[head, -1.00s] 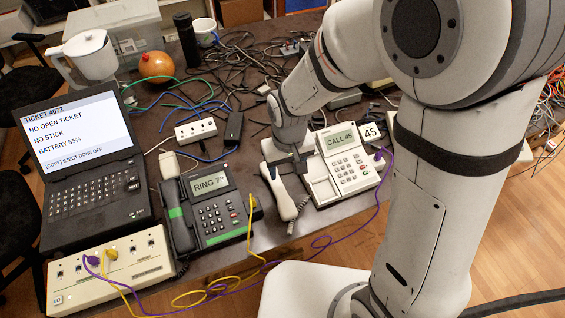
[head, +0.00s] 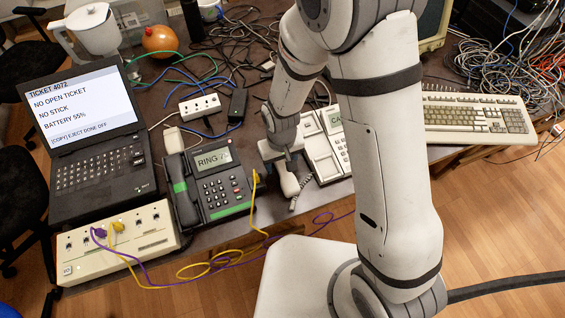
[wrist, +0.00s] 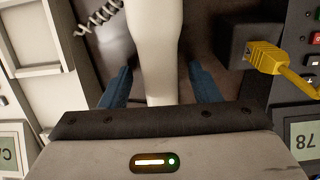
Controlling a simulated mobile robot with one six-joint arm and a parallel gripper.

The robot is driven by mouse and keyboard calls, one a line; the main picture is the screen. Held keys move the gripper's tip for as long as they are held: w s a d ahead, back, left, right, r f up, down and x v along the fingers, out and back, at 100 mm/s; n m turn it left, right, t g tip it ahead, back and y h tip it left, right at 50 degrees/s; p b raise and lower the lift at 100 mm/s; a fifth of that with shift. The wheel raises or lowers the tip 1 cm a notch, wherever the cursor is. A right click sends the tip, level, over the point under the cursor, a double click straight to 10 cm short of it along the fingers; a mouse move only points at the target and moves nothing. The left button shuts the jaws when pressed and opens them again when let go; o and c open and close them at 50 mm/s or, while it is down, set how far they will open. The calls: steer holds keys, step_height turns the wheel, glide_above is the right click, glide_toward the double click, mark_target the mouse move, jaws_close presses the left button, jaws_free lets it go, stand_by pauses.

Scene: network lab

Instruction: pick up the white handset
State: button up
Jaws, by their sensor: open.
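The white handset (head: 290,184) lies off its cradle on the dark table, left of the white desk phone (head: 322,158). In the head view my gripper (head: 284,164) is over it and hides its upper part. In the wrist view the handset (wrist: 157,45) runs lengthwise between the two blue fingers of my gripper (wrist: 160,82). The fingers are open, one on each side, with a gap visible on both sides. The gripper's body hides the handset's near end.
A dark phone (head: 219,185) showing RING stands close left; its yellow plug (wrist: 263,51) is near the right finger in the wrist view. The handset's coiled cord (wrist: 100,17) lies left there. A beige keyboard (head: 475,118) is at right. Purple and yellow cables hang in front.

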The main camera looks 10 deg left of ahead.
jaws_close()
stand_by(0.6)
steer(key=shift+r, duration=0.1)
